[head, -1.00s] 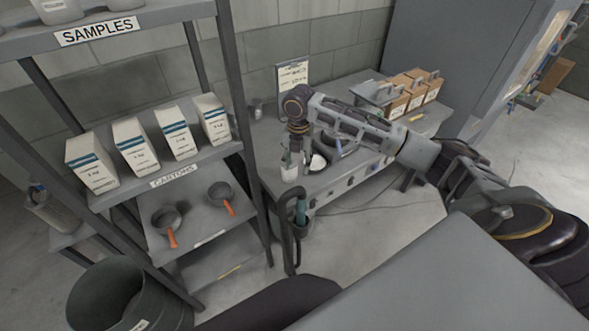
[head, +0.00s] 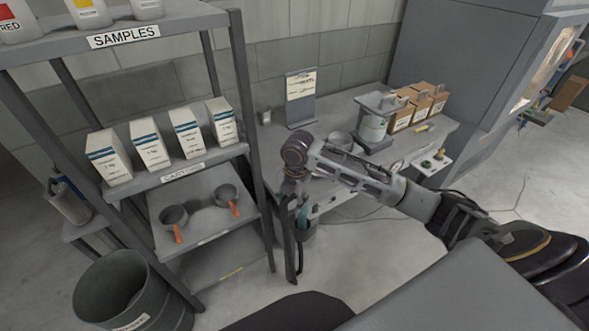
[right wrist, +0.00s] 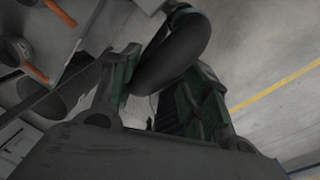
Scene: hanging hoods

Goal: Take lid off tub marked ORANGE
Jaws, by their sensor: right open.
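No tub that I can read as ORANGE shows in these views. On the SAMPLES shelf at upper left, a white tub marked RED (head: 16,28) is cut off by the picture's edge. Beside it stand a white tub with a yellow label (head: 88,14) and a third white tub (head: 147,8), all with their tops out of frame. My right gripper (head: 294,188) points down in front of the bench, away from the tubs. Its green-padded fingers are apart in the right wrist view (right wrist: 155,100), with a dark shape beyond them that I cannot identify. My left gripper does not show.
The grey shelf rack (head: 245,90) holds cartons (head: 152,145) and pans (head: 174,216) lower down. A bin (head: 125,285) stands at lower left.

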